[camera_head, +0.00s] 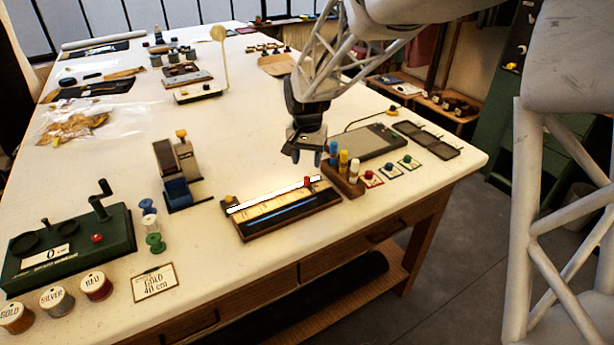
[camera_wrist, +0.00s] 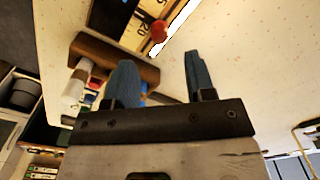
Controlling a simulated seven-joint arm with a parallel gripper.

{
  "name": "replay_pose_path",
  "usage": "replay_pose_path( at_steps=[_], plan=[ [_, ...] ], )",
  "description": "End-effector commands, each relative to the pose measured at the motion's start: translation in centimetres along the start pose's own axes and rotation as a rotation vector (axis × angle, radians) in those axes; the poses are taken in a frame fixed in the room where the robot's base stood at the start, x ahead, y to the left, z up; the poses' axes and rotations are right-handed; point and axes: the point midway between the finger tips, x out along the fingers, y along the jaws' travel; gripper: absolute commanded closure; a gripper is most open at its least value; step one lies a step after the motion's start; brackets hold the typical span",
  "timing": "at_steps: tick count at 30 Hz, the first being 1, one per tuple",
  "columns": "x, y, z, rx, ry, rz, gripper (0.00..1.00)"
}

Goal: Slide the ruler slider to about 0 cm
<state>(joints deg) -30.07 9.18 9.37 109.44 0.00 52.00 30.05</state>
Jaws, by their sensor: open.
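The ruler (camera_head: 268,208) lies on a dark wooden board near the front edge of the table. Its red slider knob (camera_head: 307,181) is at the right end in the head view. In the wrist view the red knob (camera_wrist: 159,31) shows at the top, beside the printed 20 on the ruler (camera_wrist: 153,8). My gripper (camera_head: 316,158) is above the table, behind and a little above the knob, apart from it. In the wrist view its two blue fingers (camera_wrist: 162,72) are spread with nothing between them. The low end of the ruler is outside the wrist view.
A wooden rack (camera_head: 346,186) with coloured tubes stands just right of the ruler, close to my gripper. A grey plate (camera_head: 370,141) lies behind it. A blue and brown device (camera_head: 177,172) stands left of the ruler. The table between device and gripper is clear.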

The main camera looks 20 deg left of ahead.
Motion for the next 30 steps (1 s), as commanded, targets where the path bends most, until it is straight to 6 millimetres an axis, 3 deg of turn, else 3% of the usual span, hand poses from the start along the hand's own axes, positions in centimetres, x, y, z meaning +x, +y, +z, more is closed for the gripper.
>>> replay_pose_path(
  at_steps=[15,28,30],
  plan=[
    [5.6,0.0,0.0,0.0,-0.001,0.0,0.5],
    [6.3,0.0,0.0,0.0,0.0,0.0,0.5],
    [6.3,0.0,0.0,0.0,0.0,0.0,0.58]
  ],
)
